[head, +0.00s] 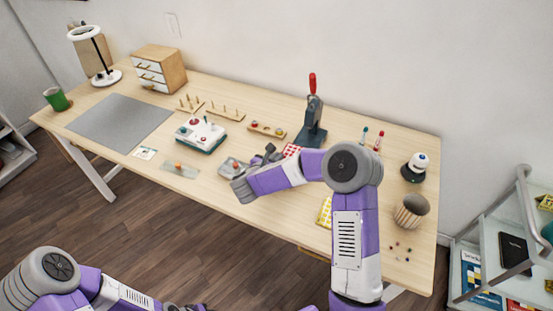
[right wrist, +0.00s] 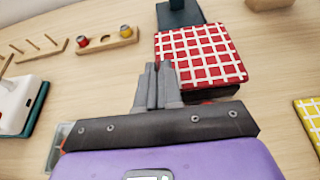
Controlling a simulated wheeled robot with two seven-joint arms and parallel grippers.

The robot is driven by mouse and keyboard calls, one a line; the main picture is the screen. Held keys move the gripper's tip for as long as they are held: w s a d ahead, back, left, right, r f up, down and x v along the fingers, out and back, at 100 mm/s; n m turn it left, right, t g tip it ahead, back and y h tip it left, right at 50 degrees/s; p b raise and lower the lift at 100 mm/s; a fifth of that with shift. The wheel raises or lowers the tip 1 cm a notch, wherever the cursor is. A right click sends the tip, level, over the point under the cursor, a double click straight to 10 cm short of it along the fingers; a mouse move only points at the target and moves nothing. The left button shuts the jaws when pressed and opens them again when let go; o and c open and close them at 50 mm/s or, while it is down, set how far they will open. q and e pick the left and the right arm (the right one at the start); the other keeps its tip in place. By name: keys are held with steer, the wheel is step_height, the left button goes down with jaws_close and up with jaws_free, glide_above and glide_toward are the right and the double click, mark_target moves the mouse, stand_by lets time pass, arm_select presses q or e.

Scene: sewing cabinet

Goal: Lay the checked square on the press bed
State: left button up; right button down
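The red-and-white checked square (right wrist: 205,50) lies flat in front of the dark press base (right wrist: 181,14) in the right wrist view, its far edge overlapping that base. In the head view the square (head: 291,150) is partly hidden by my right arm. The press (head: 313,116) stands upright with a red handle. Whether the square touches the bed is unclear.
A white-and-teal machine (head: 201,134) and a wooden holder (head: 267,130) are to the left. A ribbed pot (head: 411,209) stands at the right. The grey mat (head: 120,121) is bare.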

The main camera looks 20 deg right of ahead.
steer(key=shift+f, duration=0.1)
stand_by(0.3)
steer(key=c, duration=1.2)
jaws_free()
steer(key=p+v, duration=0.1)
steer(key=v, duration=0.6)
steer(key=shift+s+a, duration=0.2)
